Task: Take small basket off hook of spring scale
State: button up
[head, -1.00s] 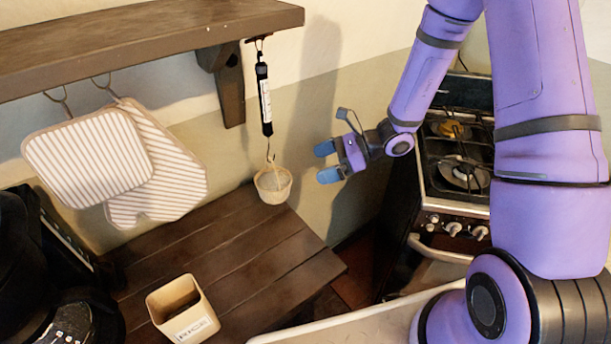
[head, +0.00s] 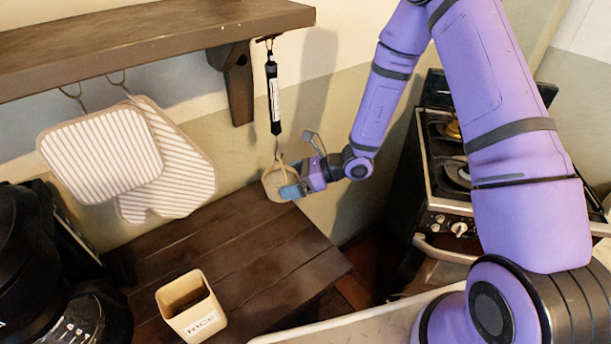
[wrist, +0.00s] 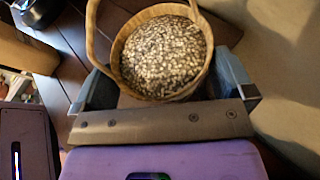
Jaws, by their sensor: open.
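The small basket (head: 272,184) is pale and round and hangs below the black spring scale (head: 273,95), close above the wooden table. In the wrist view the basket (wrist: 120,62) is filled with small pale and dark grains, and its handle loops up out of the frame. My gripper (head: 288,187) is at the basket's right side and hides part of it. In the wrist view my open gripper (wrist: 170,92) has one blue finger on each side of the basket. I cannot tell whether the fingers touch it. The handle's top and the scale's hook are too small to see clearly.
The scale hangs from a wooden wall shelf (head: 150,40). Two striped pot holders (head: 100,155) hang at left. A square container (head: 190,305) stands on the brown table (head: 235,255). A black appliance (head: 60,270) is at left, a stove (head: 440,190) at right.

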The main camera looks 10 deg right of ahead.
jog(key=shift+w+a+f, duration=0.15)
jog(key=shift+a+f, duration=0.15)
jog(key=shift+a, duration=0.35)
jog(key=shift+c, duration=0.2)
jog(key=c, duration=0.7)
jog(key=shift+c, duration=0.2)
